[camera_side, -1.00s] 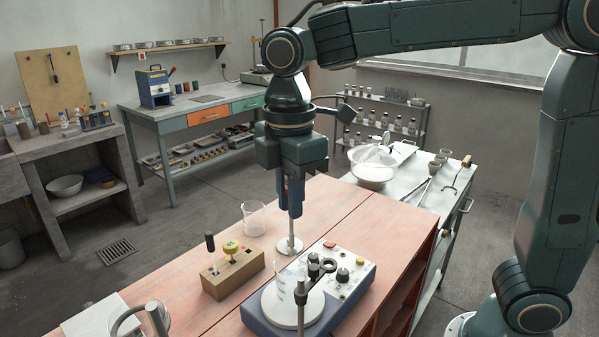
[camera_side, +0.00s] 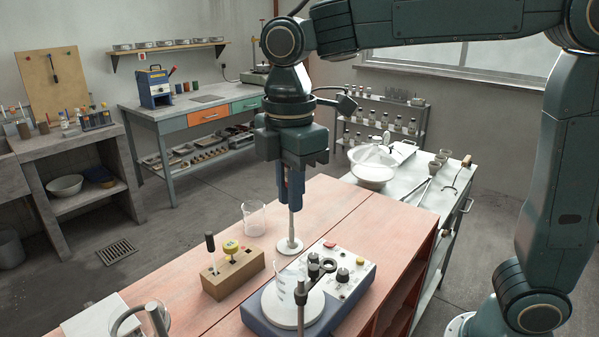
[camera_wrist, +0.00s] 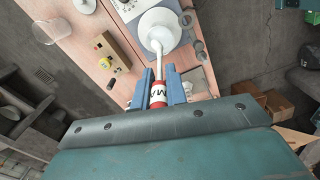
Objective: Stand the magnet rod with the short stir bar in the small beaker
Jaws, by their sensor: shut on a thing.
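My gripper (camera_side: 291,205) points down above the pink-topped bench and is shut on the magnet rod. In the wrist view the rod's red-and-white banded grip (camera_wrist: 158,94), with partly hidden lettering, sits between my blue fingers. Its pale shaft (camera_side: 291,226) runs down to a white disc (camera_side: 289,247); I cannot tell whether the disc belongs to the rod. I cannot make out a short stir bar. A clear glass beaker (camera_side: 254,218) stands empty-looking on the bench, left of the rod; it also shows in the wrist view (camera_wrist: 46,76).
A wooden block (camera_side: 233,275) holds a black-handled tool and a yellow-topped one. A stirrer (camera_side: 349,277) with a white round plate stands in front, with glassware and a clamp stand by it. Bare bench lies between beaker and block.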

